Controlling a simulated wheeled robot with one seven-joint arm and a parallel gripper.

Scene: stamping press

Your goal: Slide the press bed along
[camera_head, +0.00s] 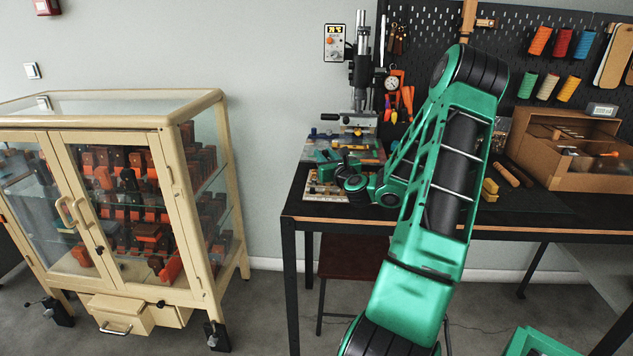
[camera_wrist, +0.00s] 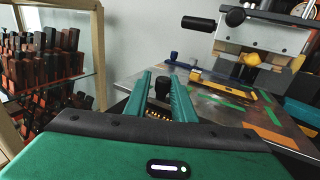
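The stamping press (camera_head: 360,75) stands at the back left of the workbench, against the wall. Its flat press bed (camera_head: 370,152) lies below the press head and also shows in the wrist view (camera_wrist: 215,112), with green and orange patches and a yellow bar on it. My gripper (camera_wrist: 161,76) is beside the bed's left edge, with its two green fingers apart. A black knob (camera_wrist: 163,86) shows between the fingers; I cannot tell whether they touch it. In the head view my wrist and arm partly hide the bed's near side.
A cream glass cabinet (camera_head: 120,190) with many stamps stands to the left, with floor between it and the workbench (camera_head: 340,215). A cardboard organiser (camera_head: 570,150) stands at the right of the bench. A pegboard (camera_head: 430,20) with thread spools is behind. A stool (camera_head: 345,258) is below.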

